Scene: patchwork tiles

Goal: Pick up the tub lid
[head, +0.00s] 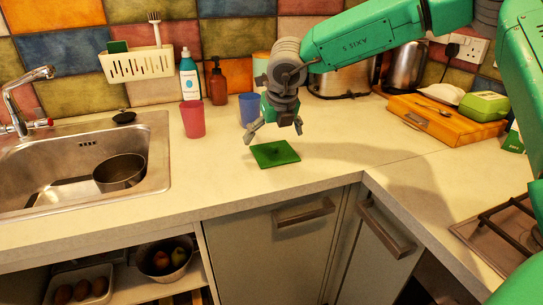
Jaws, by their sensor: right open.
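A flat green square (275,153), which looks like the tub lid, lies on the counter near its front edge. A small dark mark or shadow shows at its middle. My right gripper (273,135) points down just above and behind the lid, with its two fingers spread wide and nothing between them. Whether a fingertip touches the lid or the counter I cannot tell. My left gripper is out of view.
A red cup (193,119) and a blue cup (249,109) stand behind and left of the lid. The sink (150,160) is at left. A wooden board (445,122) holds a green box (484,106) at right. Counter right of the lid is clear.

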